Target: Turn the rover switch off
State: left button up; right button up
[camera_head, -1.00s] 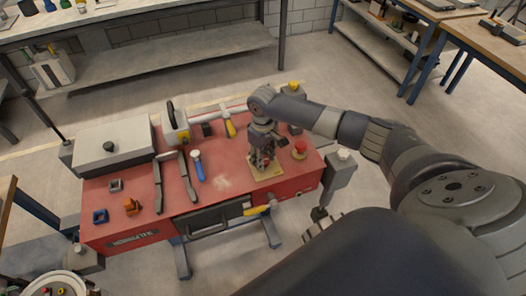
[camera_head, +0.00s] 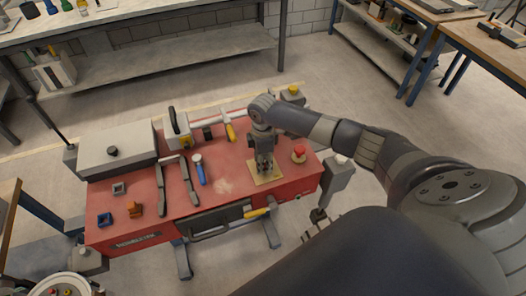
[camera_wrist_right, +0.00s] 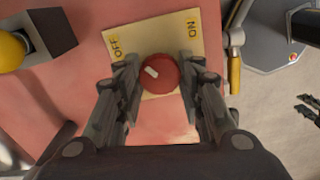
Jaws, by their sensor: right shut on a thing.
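The rover switch is a round red knob (camera_wrist_right: 161,73) with a white mark, on a cream plate (camera_wrist_right: 182,30). The plate carries a yellow OFF label (camera_wrist_right: 117,45) at its left and a yellow ON label (camera_wrist_right: 192,29) at its right in the wrist view. The white mark lies on the knob's upper left, on the OFF side. My right gripper (camera_wrist_right: 160,82) is shut on the knob, one finger on each side. In the head view my right gripper (camera_head: 265,166) points down over the plate (camera_head: 268,175) and hides the knob.
The plate is on a red bench top (camera_head: 224,172). A red button (camera_head: 298,151) stands right of the gripper and a yellow button (camera_head: 293,90) behind it. A blue-handled tool (camera_head: 201,171) and a grey box (camera_head: 117,152) lie to the left.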

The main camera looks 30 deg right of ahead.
jog(key=shift+n, duration=0.9)
jog(key=o, duration=1.1)
notch_tip(320, 180, up, 12)
